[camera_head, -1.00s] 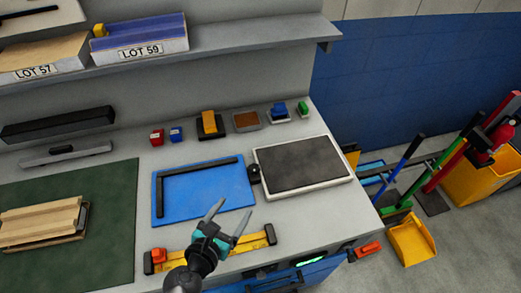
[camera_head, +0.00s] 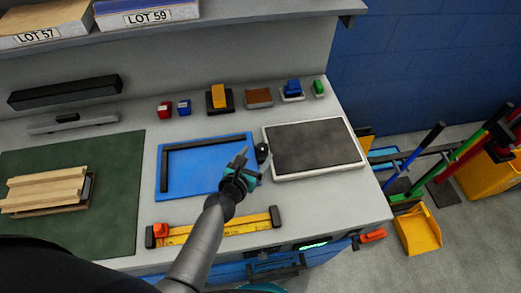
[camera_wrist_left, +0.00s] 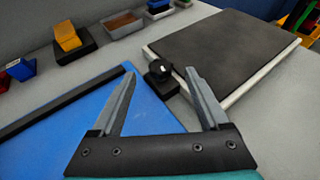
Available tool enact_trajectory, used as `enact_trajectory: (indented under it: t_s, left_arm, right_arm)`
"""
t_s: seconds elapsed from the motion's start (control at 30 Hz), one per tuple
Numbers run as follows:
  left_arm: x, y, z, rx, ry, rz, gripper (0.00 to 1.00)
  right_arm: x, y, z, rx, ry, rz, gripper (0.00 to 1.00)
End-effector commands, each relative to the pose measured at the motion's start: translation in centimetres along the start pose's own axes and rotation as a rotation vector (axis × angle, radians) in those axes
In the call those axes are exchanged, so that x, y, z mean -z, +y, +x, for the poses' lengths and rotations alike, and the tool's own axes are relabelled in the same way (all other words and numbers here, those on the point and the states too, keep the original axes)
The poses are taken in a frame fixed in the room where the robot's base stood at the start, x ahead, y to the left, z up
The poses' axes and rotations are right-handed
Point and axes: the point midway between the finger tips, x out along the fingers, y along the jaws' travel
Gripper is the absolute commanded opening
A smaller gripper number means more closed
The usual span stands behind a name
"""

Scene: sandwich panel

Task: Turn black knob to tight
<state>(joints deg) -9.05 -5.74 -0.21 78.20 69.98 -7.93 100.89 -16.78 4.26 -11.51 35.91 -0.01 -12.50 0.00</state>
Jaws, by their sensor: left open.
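The black knob (camera_head: 262,150) stands on a small black base between the blue board and the grey-topped panel. In the left wrist view the knob (camera_wrist_left: 160,70) shows a light mark on its face and lies beyond the fingertips, in the gap between them. My left gripper (camera_head: 244,160) is open and empty over the right part of the blue board, just left of and nearer than the knob. In the left wrist view its two fingers (camera_wrist_left: 159,72) are spread apart. I cannot tell the knob's exact setting. My right gripper is not in view.
The blue board (camera_head: 185,185) carries a black L-shaped fence. The dark-topped white panel (camera_head: 315,147) lies right of the knob. A yellow bar clamp (camera_head: 215,229) lies at the front. Several small coloured blocks stand along the back. A wood stack (camera_head: 45,188) sits on the green mat (camera_head: 110,222).

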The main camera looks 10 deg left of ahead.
Motion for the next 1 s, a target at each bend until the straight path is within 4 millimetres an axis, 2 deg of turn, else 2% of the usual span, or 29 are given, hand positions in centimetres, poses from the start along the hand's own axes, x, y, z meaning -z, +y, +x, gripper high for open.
enact_trajectory:
  t_s: [0.1,0.3,0.7,1.0]
  left_arm:
    - [0.1,0.0,1.9,0.002,-0.001,0.002,0.78]
    - [0.1,0.0,3.7,0.001,0.0,0.002,0.78]
    - [0.0,0.0,4.1,0.001,0.0,0.002,0.78]
    - [0.0,0.0,4.1,0.001,0.001,0.001,0.44]
  right_arm:
    - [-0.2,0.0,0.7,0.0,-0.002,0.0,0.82]
    - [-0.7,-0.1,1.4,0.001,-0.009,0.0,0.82]
    - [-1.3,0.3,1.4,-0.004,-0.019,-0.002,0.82]
    - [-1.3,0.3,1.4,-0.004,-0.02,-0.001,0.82]
